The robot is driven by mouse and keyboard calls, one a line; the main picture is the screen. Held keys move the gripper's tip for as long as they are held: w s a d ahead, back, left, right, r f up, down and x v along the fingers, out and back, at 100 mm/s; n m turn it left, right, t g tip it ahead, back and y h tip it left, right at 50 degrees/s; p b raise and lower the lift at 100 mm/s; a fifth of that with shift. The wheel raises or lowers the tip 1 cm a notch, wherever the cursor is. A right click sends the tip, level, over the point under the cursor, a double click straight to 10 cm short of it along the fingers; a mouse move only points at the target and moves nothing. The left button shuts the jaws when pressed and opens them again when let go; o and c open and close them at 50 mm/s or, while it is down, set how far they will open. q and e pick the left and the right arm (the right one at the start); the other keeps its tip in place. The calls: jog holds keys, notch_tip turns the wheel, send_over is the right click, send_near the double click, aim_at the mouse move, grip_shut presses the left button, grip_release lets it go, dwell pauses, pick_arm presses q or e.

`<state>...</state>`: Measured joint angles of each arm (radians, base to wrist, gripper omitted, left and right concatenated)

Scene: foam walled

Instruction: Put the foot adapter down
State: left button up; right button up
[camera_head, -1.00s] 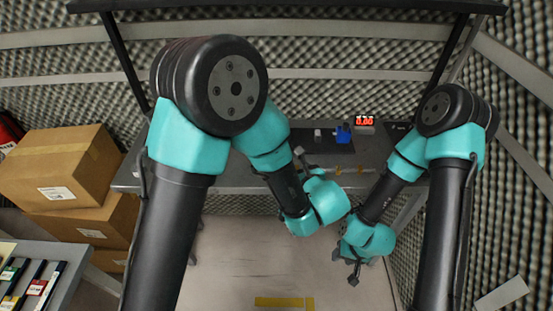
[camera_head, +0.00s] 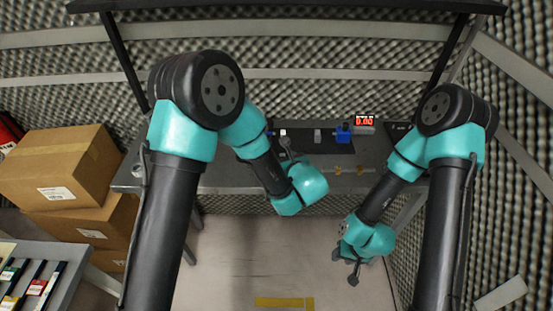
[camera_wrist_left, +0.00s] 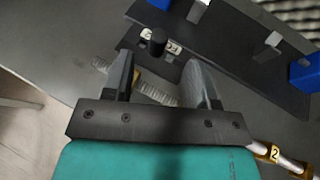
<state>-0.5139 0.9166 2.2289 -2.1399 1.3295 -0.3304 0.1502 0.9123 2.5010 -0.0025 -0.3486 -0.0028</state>
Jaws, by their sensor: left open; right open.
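In the left wrist view, a thin ribbed piece with a brass part (camera_wrist_left: 155,92) lies on the grey bench, between and behind my fingers. It may be the foot adapter, but I cannot tell for sure. My left gripper (camera_wrist_left: 160,84) is open, and the finger on the left hides part of this piece. In the head view, my left gripper (camera_head: 287,146) is small over the bench near its dark mat. My right gripper (camera_head: 350,268) hangs open and empty in front of the bench, low over the floor.
A black knob (camera_wrist_left: 157,42) stands on a dark plate beyond my left fingers. A metal rod with a brass collar marked 2 (camera_wrist_left: 277,154) lies at lower right. Blue blocks (camera_head: 343,134) and a red-digit display (camera_head: 365,121) stand on the bench (camera_head: 225,180). Boxes (camera_head: 62,168) stand left.

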pick_arm(q)
jog(key=x, duration=0.5)
jog(key=shift+a+r, duration=0.1)
dwell(0.3)
grip_shut()
